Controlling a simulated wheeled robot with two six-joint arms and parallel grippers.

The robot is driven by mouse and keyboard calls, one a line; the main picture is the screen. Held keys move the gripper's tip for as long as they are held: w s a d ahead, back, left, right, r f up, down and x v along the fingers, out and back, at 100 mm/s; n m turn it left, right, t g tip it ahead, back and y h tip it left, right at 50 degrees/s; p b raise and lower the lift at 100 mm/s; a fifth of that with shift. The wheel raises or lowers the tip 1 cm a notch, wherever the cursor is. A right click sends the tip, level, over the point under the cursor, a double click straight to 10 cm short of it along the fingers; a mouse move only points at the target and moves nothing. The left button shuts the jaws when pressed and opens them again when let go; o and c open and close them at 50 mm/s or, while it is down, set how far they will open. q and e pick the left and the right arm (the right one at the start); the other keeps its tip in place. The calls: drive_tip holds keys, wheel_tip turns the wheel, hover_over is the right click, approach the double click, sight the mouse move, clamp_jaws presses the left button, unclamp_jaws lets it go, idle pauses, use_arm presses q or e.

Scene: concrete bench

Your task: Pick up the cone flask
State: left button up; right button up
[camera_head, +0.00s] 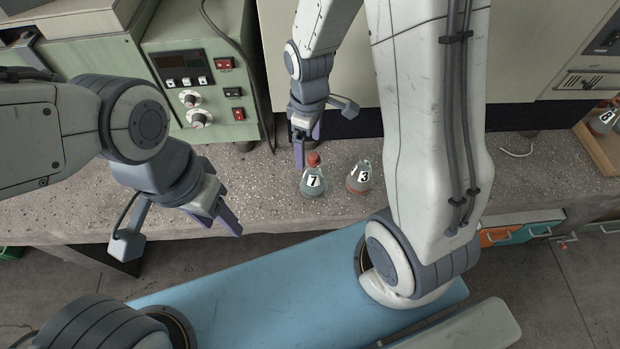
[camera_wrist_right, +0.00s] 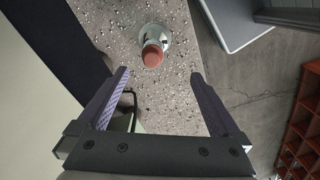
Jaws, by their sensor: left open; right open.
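A cone flask labelled 7 (camera_head: 313,184), with a red stopper and bluish-green contents, stands upright on the speckled bench. Another flask labelled 3 (camera_head: 360,180), with reddish contents, stands just to its right. My right gripper (camera_head: 308,148) is open and empty, close behind and above flask 7. In the right wrist view, a red-stoppered flask (camera_wrist_right: 153,42) lies ahead of the open fingertips (camera_wrist_right: 160,75), in line with the gap and not between them. My left gripper (camera_head: 223,226) is open and empty over the bench's front edge, left of the flasks.
A green control box (camera_head: 205,85) with knobs stands behind at the left. A wooden rack (camera_head: 595,145) with another flask sits at the far right.

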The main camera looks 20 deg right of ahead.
sight(314, 155)
drive_tip(key=f, duration=0.2)
drive_tip(key=d+f, duration=0.1)
drive_tip(key=f, duration=0.3)
drive_tip(key=shift+w+d+f, duration=0.25)
drive_tip(key=shift+f, duration=3)
clamp_jaws()
